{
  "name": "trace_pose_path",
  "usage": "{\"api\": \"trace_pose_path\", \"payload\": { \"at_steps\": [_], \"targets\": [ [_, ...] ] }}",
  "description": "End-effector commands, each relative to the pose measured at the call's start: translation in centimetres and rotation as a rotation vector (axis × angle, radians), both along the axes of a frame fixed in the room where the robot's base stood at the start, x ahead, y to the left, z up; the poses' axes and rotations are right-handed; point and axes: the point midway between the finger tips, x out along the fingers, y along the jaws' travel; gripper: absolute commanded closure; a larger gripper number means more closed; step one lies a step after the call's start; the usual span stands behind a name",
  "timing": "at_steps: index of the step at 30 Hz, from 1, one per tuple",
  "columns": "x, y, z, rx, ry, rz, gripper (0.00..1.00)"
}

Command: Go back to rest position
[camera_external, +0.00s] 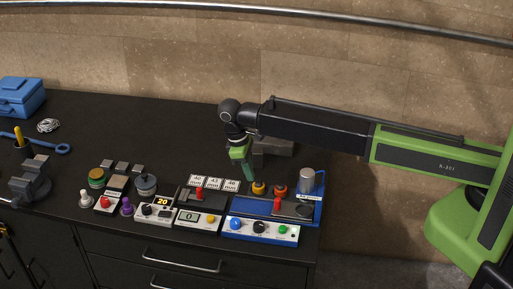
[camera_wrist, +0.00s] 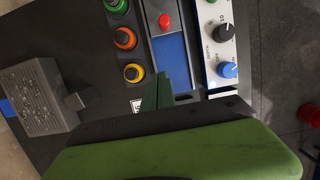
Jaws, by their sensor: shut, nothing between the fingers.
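My gripper (camera_external: 248,171) points down from the arm's end, over the left end of the blue press panel (camera_external: 234,209). Its green fingers are shut with nothing between them. In the wrist view the fingertips (camera_wrist: 158,92) show dark green above the panel, near its bare blue strip. Whether they touch anything cannot be told. My arm reaches in from the right and is extended over the table.
The panel carries a yellow button (camera_external: 258,187), an orange button (camera_external: 280,190), a red-knobbed lever (camera_external: 277,204) and a metal cylinder (camera_external: 306,180). Control boxes (camera_external: 199,218) stand to its left. A grey block (camera_external: 275,146) sits behind. A vise (camera_external: 32,181) and blue toolbox (camera_external: 20,97) are far left.

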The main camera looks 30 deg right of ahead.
Motion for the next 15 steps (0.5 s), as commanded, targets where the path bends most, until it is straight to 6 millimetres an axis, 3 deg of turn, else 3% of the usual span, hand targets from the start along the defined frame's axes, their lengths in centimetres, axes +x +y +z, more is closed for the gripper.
{"api": "trace_pose_path", "payload": {
  "at_steps": [10,13,14,15],
  "targets": [
    [0.5,-0.6,-0.1,0.0,0.0,-0.011,1.0],
    [2.9,-4.2,-0.8,0.0,0.0,-0.068,1.0],
    [3.8,-6.1,-1.1,0.0,0.0,-0.095,1.0],
    [4.8,-9.1,-1.6,0.0,0.0,-0.137,1.0]
  ]
}}
